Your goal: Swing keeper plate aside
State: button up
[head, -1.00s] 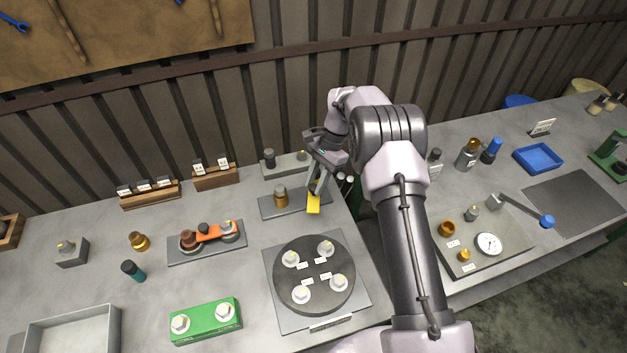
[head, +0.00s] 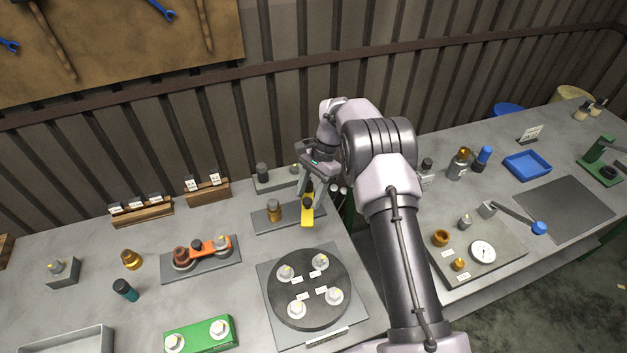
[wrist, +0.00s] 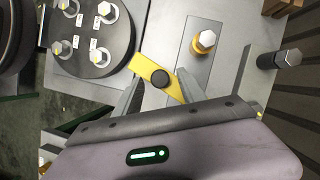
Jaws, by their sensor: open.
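The yellow keeper plate (head: 308,213) with a dark round knob lies at the right end of a grey base plate (head: 258,223) near the bench edge. In the wrist view the keeper plate (wrist: 144,68) runs diagonally, with its dark knob (wrist: 161,79) between my fingers. My gripper (head: 311,197) is open and points down over the keeper plate. In the wrist view my gripper (wrist: 188,84) has one finger on each side of the knob, with gaps visible. A brass fitting with a light hex top (wrist: 204,41) stands on the same base plate, left of the keeper plate in the head view (head: 274,211).
A dark round disc with several bolts (head: 309,288) sits in front of the keeper plate. A grey block with posts (head: 277,181) stands behind. An orange-linked fixture (head: 201,260) is to the left. A gap separates the two benches on the right.

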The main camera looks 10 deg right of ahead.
jog(key=p+v, duration=0.4)
jog(key=v, duration=1.2)
jog(key=shift+d+r+p, duration=0.15)
jog(key=shift+r+p, duration=0.15)
jog(key=shift+r, duration=0.1)
jog(key=s+r+n+t+h+b, duration=0.1)
jog(key=s+r+n+t+b, duration=0.2)
jog(key=s+r+b, duration=0.45)
jog(key=s+a+r+n+t+b, duration=0.15)
jog(key=s+r+b, duration=0.25)
jog(key=s, duration=0.5)
jog(key=s+f+n+t+b, duration=0.1)
jog(key=s+f+t+b, duration=0.1)
jog(key=s+f, duration=0.4)
jog(key=s+a+f+n+t+b, duration=0.1)
jog(key=s+f+b, duration=0.4)
jog(key=s, duration=0.9)
jog(key=shift+s+f+t+h, duration=0.25)
jog(key=shift+f+t+h, duration=0.05)
jog(key=shift+f+t, duration=0.25)
